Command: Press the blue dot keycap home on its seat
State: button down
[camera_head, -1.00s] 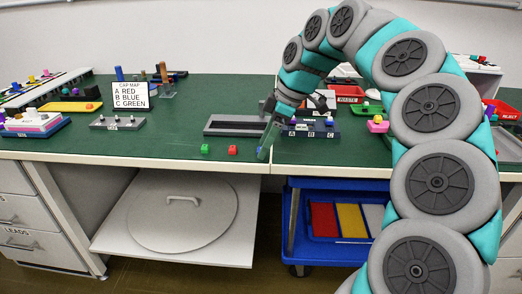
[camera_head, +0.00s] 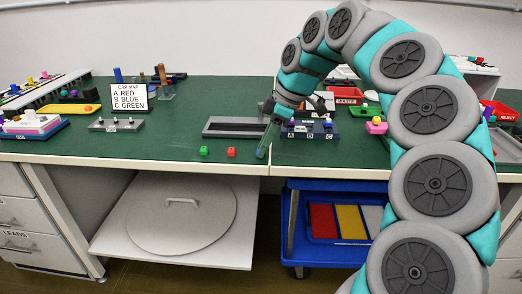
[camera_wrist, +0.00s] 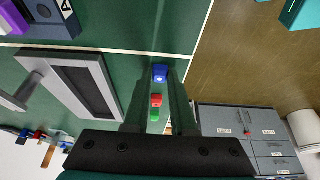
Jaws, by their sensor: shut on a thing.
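My gripper (camera_wrist: 160,80) is shut on the blue keycap (camera_wrist: 160,73), which sits between the fingertips in the wrist view. A corner of that base also shows at the upper left of the wrist view (camera_wrist: 52,16). The keycap is apart from the base.
A green cap (camera_head: 203,151) and a red cap (camera_head: 231,152) lie on the table (camera_head: 172,148), left of my gripper. A grey tray (camera_head: 215,134) lies behind them. A sign (camera_head: 129,97) reads A red, B blue, C green. A pink block (camera_head: 376,128) stands right of the base.

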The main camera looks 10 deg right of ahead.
jog(key=shift+r, duration=1.8)
jog(key=s+d+r+b, duration=0.1)
jog(key=s+b, duration=0.1)
jog(key=s, duration=1.4)
jog(key=shift+r+b, duration=0.2)
jog(key=shift+b, duration=0.1)
